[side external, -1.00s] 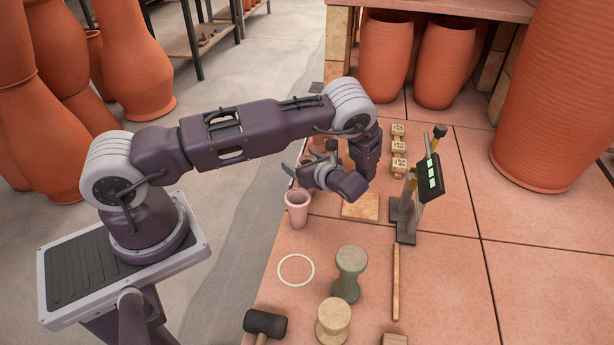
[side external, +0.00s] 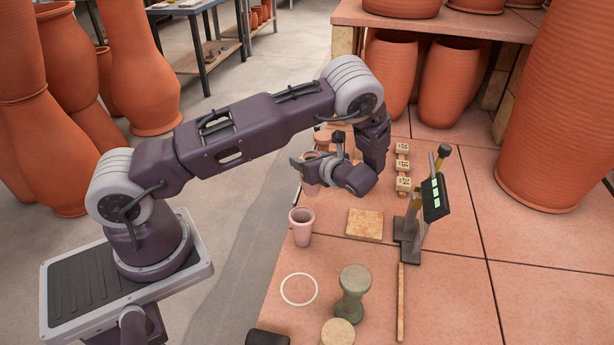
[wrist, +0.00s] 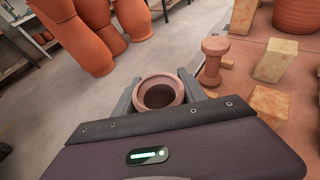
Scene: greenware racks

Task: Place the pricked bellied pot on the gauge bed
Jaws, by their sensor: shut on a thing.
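My gripper (side external: 312,163) is shut on a pinkish clay pot (side external: 311,181). The pot hangs upright between the fingers, partly hidden by them in the side view. In the wrist view the same pot (wrist: 161,93) shows its round flared rim and dark open mouth; I cannot make out prick marks. A gauge (side external: 434,198) with a dark, green-lit display stands on a dark base (side external: 408,231), right of my gripper. A flat tan slab (side external: 364,224) lies left of that base; I cannot tell whether it is the gauge bed.
A second pink pot (side external: 302,230) stands nearer the camera, left of the slab. A white ring (side external: 284,297), a green waisted stand (side external: 352,294), a cream stand (side external: 338,333) and a thin stick (side external: 401,300) are nearer.

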